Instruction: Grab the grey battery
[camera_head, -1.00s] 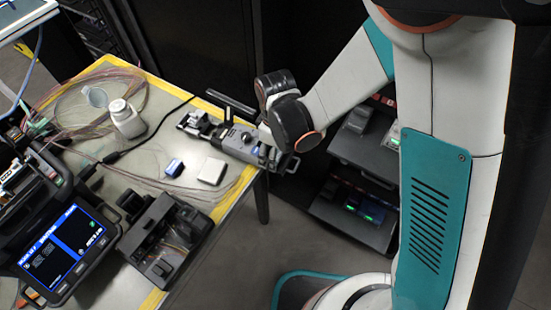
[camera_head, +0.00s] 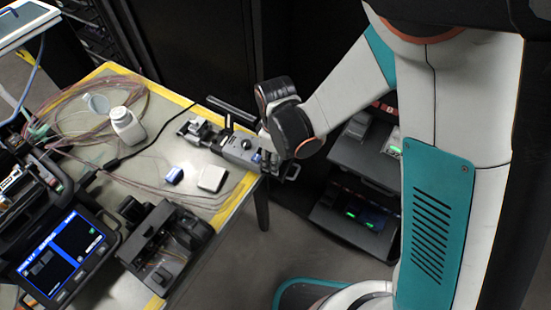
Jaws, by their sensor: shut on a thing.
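My arm reaches over the far right corner of the table. My gripper (camera_head: 197,131) lies low there, pointing left, and looks shut on a small grey block at its tip. I take this block to be the grey battery (camera_head: 200,127), but it is small and partly hidden by the fingers. I cannot tell whether it touches the table. A light grey square box (camera_head: 212,178) and a small blue block (camera_head: 174,175) lie apart from the gripper, in front of it.
A splicer with a lit screen (camera_head: 62,254) stands at the lower left. A dark open device (camera_head: 165,245) is at the table's front edge. A white bottle (camera_head: 127,124) and loose fibres lie farther back. Shelves with green lights (camera_head: 368,225) stand right of the table.

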